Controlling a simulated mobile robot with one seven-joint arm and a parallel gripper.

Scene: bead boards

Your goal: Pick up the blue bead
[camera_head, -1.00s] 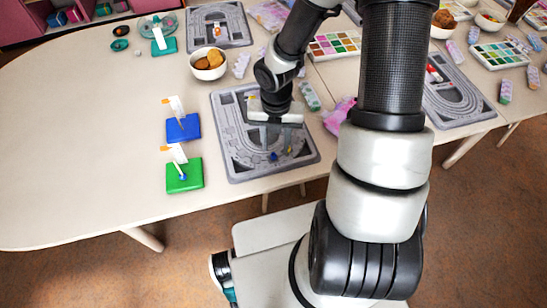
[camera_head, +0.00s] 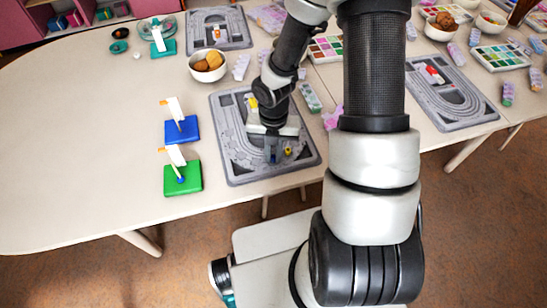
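The blue bead (camera_head: 274,157) is small and lies in the near part of the grey bead board (camera_head: 241,176). My gripper (camera_head: 272,149) points down over the board, with its fingers right at the blue bead. The fingers are small and partly merge with the bead. I cannot tell whether they touch it or how far apart they are.
A yellow bead (camera_head: 288,151) lies just right of the blue one. A blue stand (camera_head: 183,131) and a green stand (camera_head: 184,183) with small flags are left of the board. A bowl (camera_head: 208,67) stands behind it. The table's left side is clear.

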